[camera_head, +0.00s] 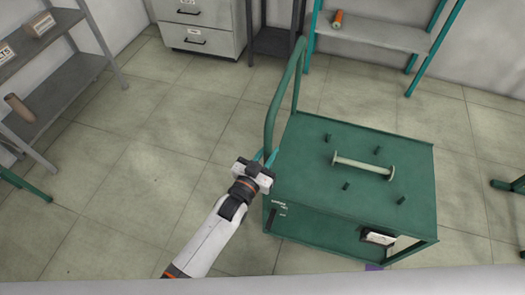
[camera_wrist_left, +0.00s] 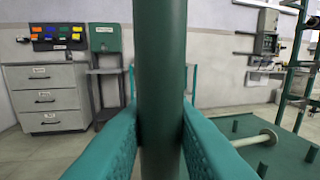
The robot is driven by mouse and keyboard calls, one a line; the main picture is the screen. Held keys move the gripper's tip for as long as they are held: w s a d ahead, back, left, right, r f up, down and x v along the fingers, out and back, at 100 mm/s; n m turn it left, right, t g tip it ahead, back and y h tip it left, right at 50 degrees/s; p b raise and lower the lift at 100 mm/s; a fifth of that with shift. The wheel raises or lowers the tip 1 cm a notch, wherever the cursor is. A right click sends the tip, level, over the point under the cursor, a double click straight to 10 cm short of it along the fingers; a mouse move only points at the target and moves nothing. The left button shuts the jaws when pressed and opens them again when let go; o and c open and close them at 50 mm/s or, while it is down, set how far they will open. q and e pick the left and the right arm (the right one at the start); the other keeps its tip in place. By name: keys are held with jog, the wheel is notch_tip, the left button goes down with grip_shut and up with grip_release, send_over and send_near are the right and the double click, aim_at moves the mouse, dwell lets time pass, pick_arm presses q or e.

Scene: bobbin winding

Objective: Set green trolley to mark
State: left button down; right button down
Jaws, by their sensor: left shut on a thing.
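The green trolley (camera_head: 310,175) stands on the tiled floor right of centre in the head view, with a tall green push handle (camera_head: 298,72) on its left side. My left gripper (camera_head: 268,158) is shut on the handle's upright, which also fills the middle of the left wrist view (camera_wrist_left: 161,80) between the two teal fingers. A pale bobbin (camera_head: 363,166) lies on the trolley top among several short dark pegs. A small patch of purple (camera_head: 374,267) shows on the floor at the trolley's front edge; most of it is hidden. My right gripper is not in view.
A grey drawer cabinet (camera_head: 201,28) and a dark stand (camera_head: 272,42) are at the back wall. A teal-legged shelf (camera_head: 375,33) with an orange spool stands at the back right. A grey shelf rack (camera_head: 40,60) is at the left. The floor left of the trolley is clear.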

pick_arm(q)
jog(key=shift+d+f, duration=0.1)
jog(key=shift+f, duration=0.05)
jog(key=c, duration=1.3)
grip_release()
jog(key=shift+s, duration=0.1)
jog(key=b+v, duration=0.1)
jog(key=v, duration=1.1)
